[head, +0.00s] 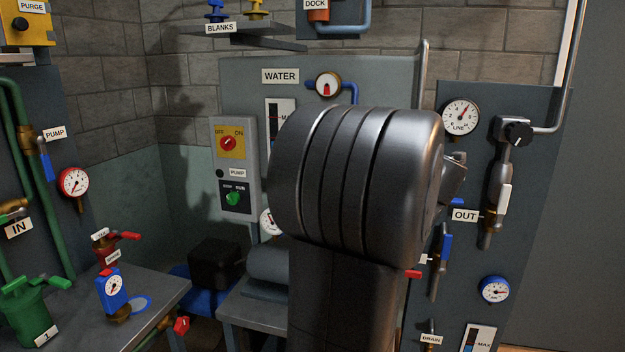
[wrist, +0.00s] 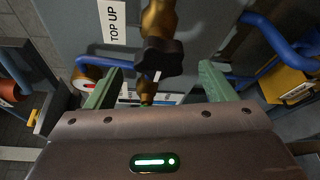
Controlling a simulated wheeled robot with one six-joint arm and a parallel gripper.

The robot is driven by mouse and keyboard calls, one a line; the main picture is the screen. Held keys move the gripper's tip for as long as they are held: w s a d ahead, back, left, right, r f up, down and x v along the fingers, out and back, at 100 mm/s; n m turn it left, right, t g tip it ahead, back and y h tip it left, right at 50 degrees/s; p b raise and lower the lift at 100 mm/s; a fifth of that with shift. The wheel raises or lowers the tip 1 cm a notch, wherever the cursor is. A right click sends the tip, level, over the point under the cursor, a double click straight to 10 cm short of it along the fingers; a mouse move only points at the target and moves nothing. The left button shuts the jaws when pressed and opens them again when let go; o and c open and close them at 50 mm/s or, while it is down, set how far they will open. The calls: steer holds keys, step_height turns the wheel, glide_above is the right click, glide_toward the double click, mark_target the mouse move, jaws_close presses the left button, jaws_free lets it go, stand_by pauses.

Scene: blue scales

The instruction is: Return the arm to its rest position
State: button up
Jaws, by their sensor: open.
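My gripper (wrist: 158,88) shows in the wrist view with its two green fingers spread wide apart. It is open, and nothing is between the fingers that I can see held. Beyond the fingertips is a black valve knob (wrist: 160,57) on a brass body, beside a TOP UP label (wrist: 112,22). I cannot tell whether the fingers touch anything. In the head view my own dark arm link (head: 350,190) fills the middle and hides the gripper and part of the WATER panel.
The WATER panel (head: 240,85) stands behind my arm, with a pump switch box (head: 234,165) on its left. The OUT panel (head: 535,215) with gauges and valves is close on the right. A bench (head: 75,310) at left carries a blue gauge unit (head: 113,290) and a green canister (head: 25,318).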

steer(key=w, duration=0.5)
steer(key=shift+w+a+f, duration=0.2)
steer(key=shift+a+f, duration=0.1)
steer(key=shift+f+m+t+b, duration=0.3)
steer(key=shift+f+m+b, duration=0.05)
steer(key=shift+m+b, duration=0.2)
steer(key=shift+s+r+m+t+b, duration=0.15)
steer(key=shift+m+t+b, duration=0.25)
steer(key=shift+m+b, duration=0.5)
steer(key=shift+m+t+b, duration=0.3)
steer(key=shift+m, duration=0.85)
steer(key=m, duration=0.1)
steer(key=m+t, duration=0.1)
steer(key=m, duration=0.2)
steer(key=shift+r+m+t+h+b, duration=0.3)
steer(key=shift+m+t+h+b, duration=0.05)
steer(key=shift+m+t+h, duration=0.05)
steer(key=m, duration=0.1)
steer(key=m+h+p, duration=0.1)
steer(key=m, duration=0.1)
steer(key=m+t+h+p, duration=0.1)
steer(key=shift+r+m, duration=0.25)
steer(key=shift+m, duration=0.15)
steer(key=m+h+p, duration=0.2)
steer(key=m+p, duration=0.2)
steer(key=shift+d+f+m, duration=0.1)
steer(key=shift+m, duration=0.3)
steer(key=shift+s+f, duration=0.15)
steer(key=shift+f, duration=0.05)
steer(key=shift+s, duration=0.25)
